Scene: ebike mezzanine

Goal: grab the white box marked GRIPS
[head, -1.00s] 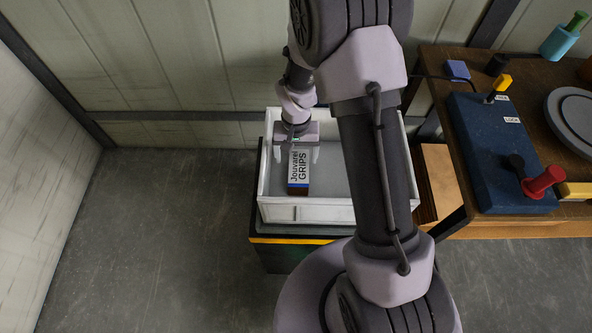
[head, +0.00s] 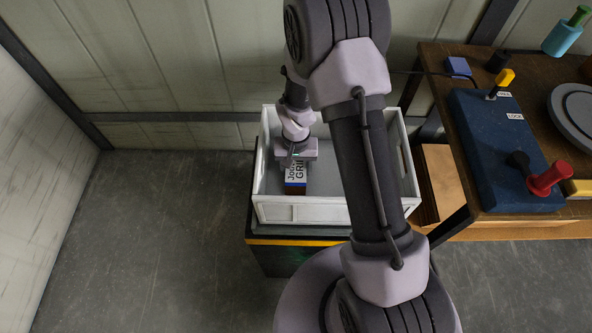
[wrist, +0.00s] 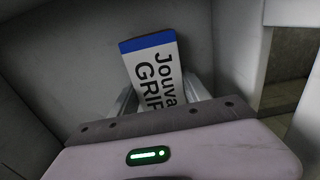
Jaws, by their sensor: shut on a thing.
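The white box marked GRIPS (head: 296,182) has a blue band at one end and dark lettering on its top. It is inside the white open crate (head: 300,213), and my gripper (head: 297,162) reaches down over its far part. In the wrist view the box (wrist: 153,72) stands out between the two fingers of my gripper (wrist: 160,96), which are shut on its sides. The gripper body hides the rest of the box. I cannot tell whether the box touches the crate floor.
The crate stands on a dark stand with a yellow stripe (head: 290,241). To the right is a wooden bench (head: 440,75) with a blue lockout block (head: 490,150), a red-knobbed lever (head: 549,178) and a teal bottle (head: 562,40). Corrugated walls close the left and back. The floor at left is clear.

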